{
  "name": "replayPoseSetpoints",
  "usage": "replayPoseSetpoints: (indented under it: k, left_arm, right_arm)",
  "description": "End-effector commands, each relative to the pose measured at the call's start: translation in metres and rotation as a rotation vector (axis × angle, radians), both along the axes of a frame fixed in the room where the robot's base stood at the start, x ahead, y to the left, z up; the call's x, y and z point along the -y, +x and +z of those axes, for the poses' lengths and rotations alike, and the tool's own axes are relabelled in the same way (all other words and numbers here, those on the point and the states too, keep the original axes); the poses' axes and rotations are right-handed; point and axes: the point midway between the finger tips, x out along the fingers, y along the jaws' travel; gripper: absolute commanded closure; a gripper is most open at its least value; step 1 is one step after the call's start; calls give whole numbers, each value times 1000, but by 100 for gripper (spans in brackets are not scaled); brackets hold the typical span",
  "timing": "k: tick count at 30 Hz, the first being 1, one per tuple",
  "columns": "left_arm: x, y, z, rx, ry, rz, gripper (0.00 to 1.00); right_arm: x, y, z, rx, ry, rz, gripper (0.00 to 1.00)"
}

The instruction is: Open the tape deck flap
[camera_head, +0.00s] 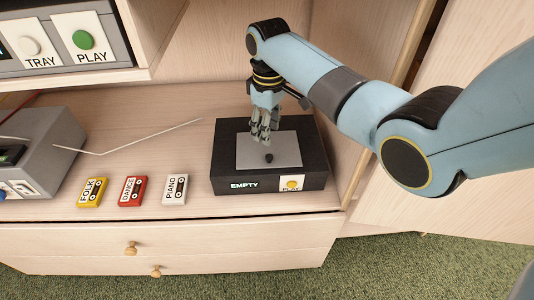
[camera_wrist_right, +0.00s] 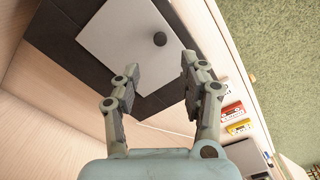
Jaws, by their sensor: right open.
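The tape deck (camera_head: 221,168) is a black box on the right part of the wooden shelf, with an "EMPTY" label and a yellow play button (camera_head: 291,185) on its front. Its grey flap (camera_head: 283,146) lies flat on top, shut, with a small dark knob (camera_head: 268,158). The flap (camera_wrist_right: 120,35) and knob (camera_wrist_right: 159,39) also show in the right wrist view. My right gripper (camera_head: 264,138) is over the back part of the flap, behind the knob. In the wrist view its fingers (camera_wrist_right: 157,88) are apart with nothing between them. My left gripper is not in view.
Yellow FOLK (camera_head: 92,193), red DANCE (camera_head: 132,191) and white PIANO (camera_head: 175,189) cassettes lie left of the deck. A grey device (camera_head: 55,140) with a thin pale rod (camera_head: 150,138) stands further left. An upright panel is close on the deck's right.

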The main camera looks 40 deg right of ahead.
Motion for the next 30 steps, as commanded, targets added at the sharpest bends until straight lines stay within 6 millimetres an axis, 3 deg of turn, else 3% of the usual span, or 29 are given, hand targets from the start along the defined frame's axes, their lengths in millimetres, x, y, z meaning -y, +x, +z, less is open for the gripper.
replayPoseSetpoints:
  k: [6,12,25,30]
  left_arm:
    - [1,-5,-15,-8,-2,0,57]
    - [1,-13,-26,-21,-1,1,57]
    - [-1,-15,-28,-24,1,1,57]
    - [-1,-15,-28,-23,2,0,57]
  right_arm:
    - [-1,-1,-49,-5,1,0,57]
    - [-1,-1,-81,-4,1,0,57]
    - [0,-1,-91,-1,1,0,57]
    - [0,-1,-91,-1,1,0,78]
